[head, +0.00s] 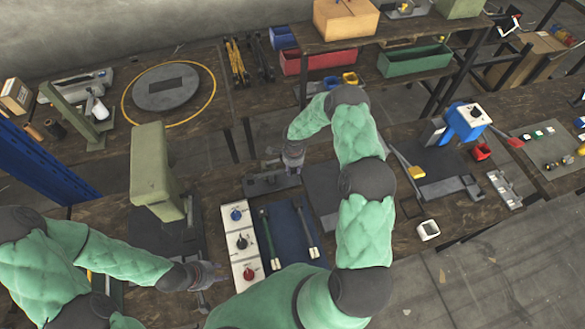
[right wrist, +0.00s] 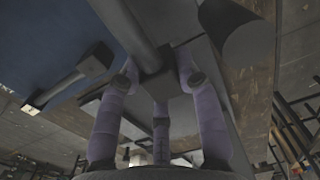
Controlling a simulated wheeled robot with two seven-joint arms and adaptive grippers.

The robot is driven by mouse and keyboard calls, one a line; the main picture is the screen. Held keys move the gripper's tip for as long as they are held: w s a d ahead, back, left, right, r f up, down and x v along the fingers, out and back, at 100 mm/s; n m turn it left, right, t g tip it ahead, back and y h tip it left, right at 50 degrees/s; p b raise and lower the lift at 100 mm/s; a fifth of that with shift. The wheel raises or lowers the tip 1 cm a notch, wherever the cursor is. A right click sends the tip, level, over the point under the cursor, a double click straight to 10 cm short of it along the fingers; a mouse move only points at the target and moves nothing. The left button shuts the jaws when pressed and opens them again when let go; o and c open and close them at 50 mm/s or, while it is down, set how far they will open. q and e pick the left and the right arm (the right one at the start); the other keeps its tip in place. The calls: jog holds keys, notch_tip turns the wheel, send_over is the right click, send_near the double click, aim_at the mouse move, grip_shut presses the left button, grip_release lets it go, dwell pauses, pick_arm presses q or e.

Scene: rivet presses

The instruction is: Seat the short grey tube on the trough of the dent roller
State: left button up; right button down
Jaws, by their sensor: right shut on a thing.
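My right gripper (head: 292,158) reaches down beside a low grey bench device (head: 268,181), possibly the dent roller; its trough is not clear. In the right wrist view the gripper's fingers (right wrist: 157,88) are closed around a dark grey block-ended piece (right wrist: 152,84). A round dark bar (right wrist: 128,28) runs up from it. A thick dark grey cylinder (right wrist: 250,40) shows beside the fingers, apart from them. I cannot tell which piece is the short grey tube. My left gripper (head: 212,276) is low beside the green press (head: 150,165); its finger opening is too small to judge.
A white panel with knobs (head: 241,243) and a blue mat (head: 284,226) with two tools lie between my arms. A dark grey plate (head: 321,187) lies right of the device. A blue-headed press (head: 466,121) stands further right. Shelves with bins (head: 414,58) stand behind.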

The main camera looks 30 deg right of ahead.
jog(key=shift+f+b, duration=0.25)
jog(key=shift+b, duration=0.2)
jog(key=b, duration=0.6)
send_over(293, 182)
notch_tip(293, 182, down, 6)
jog(key=shift+a+r, duration=0.1)
jog(key=shift+r, duration=0.05)
pick_arm(q)
jog(key=shift+f+b, duration=1)
jog(key=shift+f, duration=3.6)
pick_arm(e)
jog(key=shift+f, duration=0.6)
pick_arm(q)
jog(key=shift+f+b, duration=1)
pick_arm(e)
jog(key=shift+f, duration=0.7)
jog(key=c, duration=0.8)
grip_release()
jog(key=shift+s, duration=0.1)
notch_tip(293, 182, up, 12)
jog(key=shift+s+r, duration=0.1)
jog(key=shift+s, duration=0.05)
